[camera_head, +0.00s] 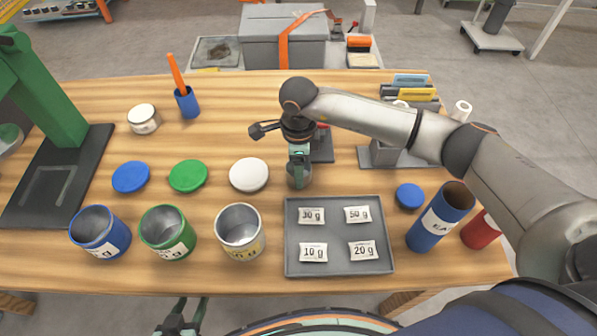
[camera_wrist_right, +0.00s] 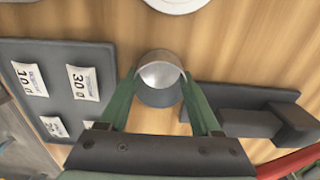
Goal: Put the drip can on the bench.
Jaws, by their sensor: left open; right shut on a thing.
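The drip can appears to be the small grey metal can (camera_head: 299,178) near the middle of the bench (camera_head: 225,113), just behind the grey tray. My right gripper (camera_head: 299,160) comes down from above and is shut on it. In the right wrist view the can (camera_wrist_right: 159,82) sits between the green fingers of the right gripper (camera_wrist_right: 160,100), its open top toward the camera. The can looks upright, on or just above the wood; I cannot tell which. My left gripper (camera_head: 180,321) is open and empty below the bench's front edge.
A grey tray (camera_head: 340,270) with several labelled packets lies in front of the can. Blue (camera_head: 131,177), green (camera_head: 188,176) and white (camera_head: 249,174) lids lie left, with open tins before them. A dark stand (camera_head: 321,147) is close behind. The back-middle wood is clear.

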